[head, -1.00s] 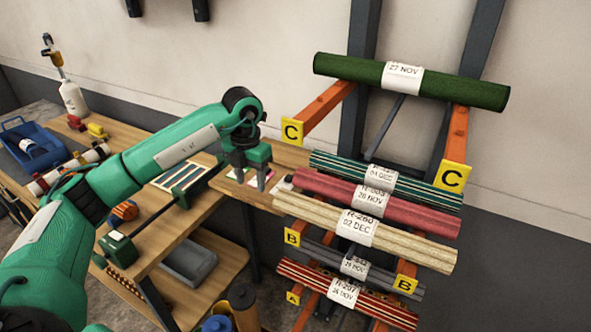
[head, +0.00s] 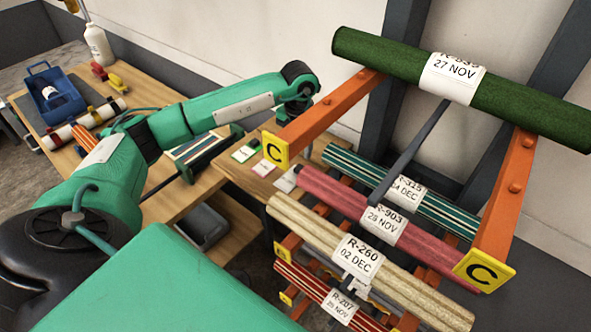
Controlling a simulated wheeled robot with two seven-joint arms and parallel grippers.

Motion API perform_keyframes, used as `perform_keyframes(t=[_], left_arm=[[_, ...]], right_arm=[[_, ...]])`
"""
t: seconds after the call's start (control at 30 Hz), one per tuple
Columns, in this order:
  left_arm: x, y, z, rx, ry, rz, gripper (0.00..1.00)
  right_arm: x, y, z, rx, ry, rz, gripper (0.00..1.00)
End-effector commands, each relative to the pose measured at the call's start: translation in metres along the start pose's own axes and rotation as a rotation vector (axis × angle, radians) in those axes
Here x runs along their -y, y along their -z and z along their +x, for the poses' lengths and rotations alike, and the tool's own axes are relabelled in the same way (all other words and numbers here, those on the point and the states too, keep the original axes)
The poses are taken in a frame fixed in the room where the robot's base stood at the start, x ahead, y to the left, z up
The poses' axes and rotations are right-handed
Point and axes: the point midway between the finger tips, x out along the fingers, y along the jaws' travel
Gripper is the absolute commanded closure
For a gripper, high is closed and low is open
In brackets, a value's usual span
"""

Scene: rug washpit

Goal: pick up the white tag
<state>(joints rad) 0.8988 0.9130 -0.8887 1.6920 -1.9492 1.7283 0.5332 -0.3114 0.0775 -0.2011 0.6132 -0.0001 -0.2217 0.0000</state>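Three small tags lie on the wooden bench near the rack. The white tag (head: 287,180) is nearest the rack. Beside it are a pale tag with a pink part (head: 264,167) and a pale tag with a green part (head: 244,154). My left arm reaches in from the left, and its wrist is above and behind the tags, next to the upper orange rack arm. The fingers of my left gripper are hidden, so their opening cannot be seen. My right gripper is out of view.
An orange rack arm with a yellow C plate (head: 275,151) stands close to the tags. The rack holds a green roll (head: 370,50), a red roll (head: 335,203) and a cream roll (head: 310,222). A blue tote (head: 45,92) and a white bottle (head: 98,45) are at left.

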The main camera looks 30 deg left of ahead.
Motion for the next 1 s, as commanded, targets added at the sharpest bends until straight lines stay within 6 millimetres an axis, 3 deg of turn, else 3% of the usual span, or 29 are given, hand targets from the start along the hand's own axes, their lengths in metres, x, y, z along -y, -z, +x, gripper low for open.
perform_keyframes(t=[0.13, 0.33, 0.7, 1.0], left_arm=[[0.001, 0.0, 0.018, -0.002, 0.001, 0.0, 0.53], [0.001, 0.001, 0.028, -0.002, 0.002, 0.0, 0.53], [0.0, 0.002, 0.07, -0.001, 0.002, -0.001, 0.53], [0.0, 0.002, 0.076, 0.0, 0.0, 0.001, 0.55]], right_arm=[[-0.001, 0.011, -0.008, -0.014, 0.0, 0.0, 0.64], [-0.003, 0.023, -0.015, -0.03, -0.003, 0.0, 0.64], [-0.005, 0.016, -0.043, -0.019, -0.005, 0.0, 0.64], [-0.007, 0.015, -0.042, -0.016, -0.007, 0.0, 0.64]])
